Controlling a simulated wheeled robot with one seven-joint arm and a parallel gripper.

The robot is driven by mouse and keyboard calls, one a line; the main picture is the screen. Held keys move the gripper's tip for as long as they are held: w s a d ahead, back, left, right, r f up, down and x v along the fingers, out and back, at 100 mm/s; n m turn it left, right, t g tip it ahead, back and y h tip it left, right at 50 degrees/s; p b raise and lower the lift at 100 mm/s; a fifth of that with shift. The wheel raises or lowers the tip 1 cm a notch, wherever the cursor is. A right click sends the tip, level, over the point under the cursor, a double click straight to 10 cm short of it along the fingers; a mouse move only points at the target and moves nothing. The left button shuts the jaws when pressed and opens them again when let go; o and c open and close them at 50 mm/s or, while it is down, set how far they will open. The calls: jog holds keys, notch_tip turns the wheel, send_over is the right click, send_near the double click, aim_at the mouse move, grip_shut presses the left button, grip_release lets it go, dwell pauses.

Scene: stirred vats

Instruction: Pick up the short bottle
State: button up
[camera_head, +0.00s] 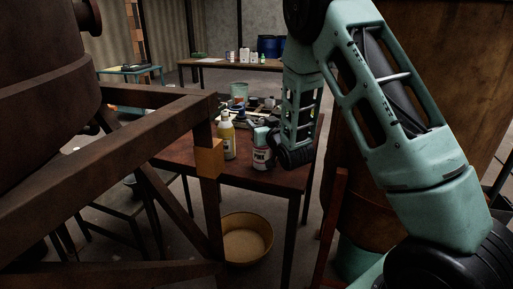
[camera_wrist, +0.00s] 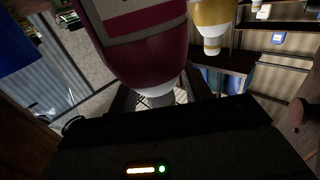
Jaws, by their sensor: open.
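The short bottle (camera_head: 262,159), dark red with a white label, stands upright near the front edge of the brown table. In the wrist view it is large, close and upside down in the picture, its dark red body (camera_wrist: 150,62) above a white neck. My gripper (camera_head: 268,140) is open at the top of this bottle. A teal block there hides the bottle's top, and I cannot tell whether the fingers touch it. A taller yellow bottle (camera_head: 228,143) with a white top stands just to the left; it also shows in the wrist view (camera_wrist: 211,20).
A rusty frame (camera_head: 150,128) stands close on the left. A yellow basin (camera_head: 246,241) is on the floor below. Another table (camera_head: 230,63) stands farther back.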

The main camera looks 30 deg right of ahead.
grip_shut()
dwell(0.3)
